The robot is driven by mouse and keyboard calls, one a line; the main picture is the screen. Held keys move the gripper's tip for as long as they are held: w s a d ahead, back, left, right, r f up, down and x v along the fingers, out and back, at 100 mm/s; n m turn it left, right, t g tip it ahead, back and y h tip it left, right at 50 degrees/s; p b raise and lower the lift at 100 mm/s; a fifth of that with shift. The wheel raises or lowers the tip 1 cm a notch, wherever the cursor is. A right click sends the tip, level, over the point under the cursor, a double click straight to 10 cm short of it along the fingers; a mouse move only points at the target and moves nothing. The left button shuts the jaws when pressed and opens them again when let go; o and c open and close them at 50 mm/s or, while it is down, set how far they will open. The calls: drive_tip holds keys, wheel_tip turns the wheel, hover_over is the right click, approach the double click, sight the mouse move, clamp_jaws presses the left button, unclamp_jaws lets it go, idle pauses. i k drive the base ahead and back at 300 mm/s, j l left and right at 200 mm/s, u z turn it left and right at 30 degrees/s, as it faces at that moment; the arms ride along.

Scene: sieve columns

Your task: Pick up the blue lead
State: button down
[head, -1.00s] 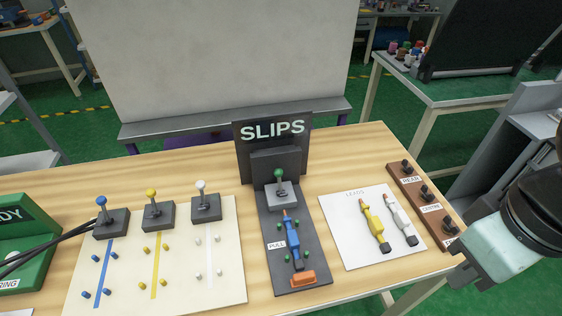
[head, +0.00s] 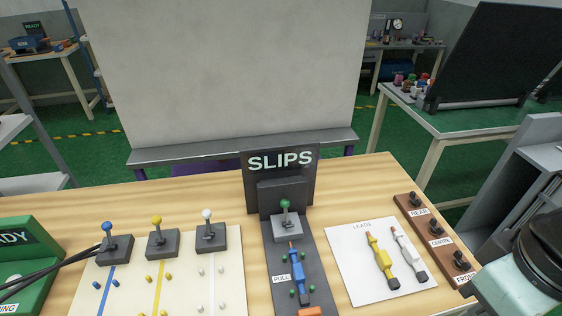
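The blue lead (head: 297,276), with an orange tip, lies on the dark grey SLIPS fixture (head: 273,234) in the head view. It lies between small green pegs, beside the PULL label and in front of a grey block with a green-topped lever (head: 286,218). A yellow lead (head: 382,261) and a white lead (head: 409,255) lie on the white LEADS sheet (head: 347,253) to its right. Part of my arm shows at the right edge, well right of the blue lead. My gripper's fingers are out of view.
Blue, yellow and white levers (head: 210,233) stand on a cream board at the left. A green box (head: 28,262) with black cables is at the far left. A brown rack (head: 433,238) with several black knobs lines the table's right end. An orange block (head: 310,311) sits at the fixture's front.

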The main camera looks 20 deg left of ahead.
sight(300, 277)
drive_tip(key=k+j, duration=0.25)
drive_tip(key=j, duration=0.2)
drive_tip(key=k+j, duration=0.25)
drive_tip(key=j, duration=0.2)
drive_tip(key=k+j+z, duration=0.1)
drive_tip(key=k+j, duration=0.15)
drive_tip(key=j, duration=0.2)
drive_tip(key=k+j, duration=0.25)
drive_tip(key=j, duration=0.2)
